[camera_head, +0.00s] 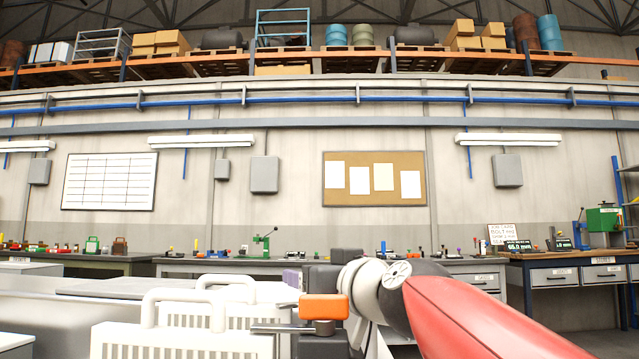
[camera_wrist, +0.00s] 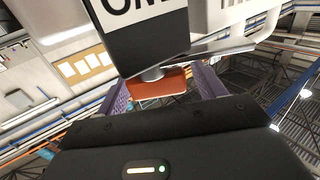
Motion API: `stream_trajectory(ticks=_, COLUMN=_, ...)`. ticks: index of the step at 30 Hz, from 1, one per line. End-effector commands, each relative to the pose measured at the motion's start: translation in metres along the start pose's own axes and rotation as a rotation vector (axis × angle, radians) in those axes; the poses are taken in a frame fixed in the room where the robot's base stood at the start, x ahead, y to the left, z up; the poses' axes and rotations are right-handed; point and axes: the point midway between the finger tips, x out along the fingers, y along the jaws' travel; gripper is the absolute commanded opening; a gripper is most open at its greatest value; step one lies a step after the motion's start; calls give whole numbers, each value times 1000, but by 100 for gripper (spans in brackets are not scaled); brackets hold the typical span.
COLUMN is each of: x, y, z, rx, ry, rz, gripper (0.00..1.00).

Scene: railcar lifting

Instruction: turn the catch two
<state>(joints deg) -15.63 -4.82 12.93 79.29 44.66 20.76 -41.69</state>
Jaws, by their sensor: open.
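In the head view an orange block (camera_head: 324,307) sits on a dark post beside a short metal bar (camera_head: 284,328); I take this to be a catch. Its number cannot be read there. In the wrist view an orange piece (camera_wrist: 160,90) shows between the two purple fingers of my gripper (camera_wrist: 163,82), which stand apart. I cannot tell whether they touch it. A metal lever (camera_wrist: 205,55) lies just beyond, by a black block (camera_wrist: 150,42) with a cut-off label. In the head view my gripper (camera_head: 295,278) is mostly hidden behind the orange block.
White ribbed cases with handles (camera_head: 185,335) stand at the lower left, close to the orange block. My red arm fills the lower right. Workbenches (camera_head: 220,266) with small tools line the far wall. A corkboard (camera_head: 374,178) hangs above them.

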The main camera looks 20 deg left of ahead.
Motion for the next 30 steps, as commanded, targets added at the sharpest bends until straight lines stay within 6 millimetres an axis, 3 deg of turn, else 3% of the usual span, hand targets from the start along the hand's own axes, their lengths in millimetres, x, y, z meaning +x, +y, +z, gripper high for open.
stream_trajectory(ticks=18, x=1, y=0, z=-151, rx=1, ry=1, rz=-1, gripper=69)
stream_trajectory(ticks=24, x=1, y=0, z=-180, rx=2, ry=0, rz=-1, gripper=69)
stream_trajectory(ticks=30, x=0, y=0, z=-190, rx=2, ry=-1, rz=0, gripper=69)
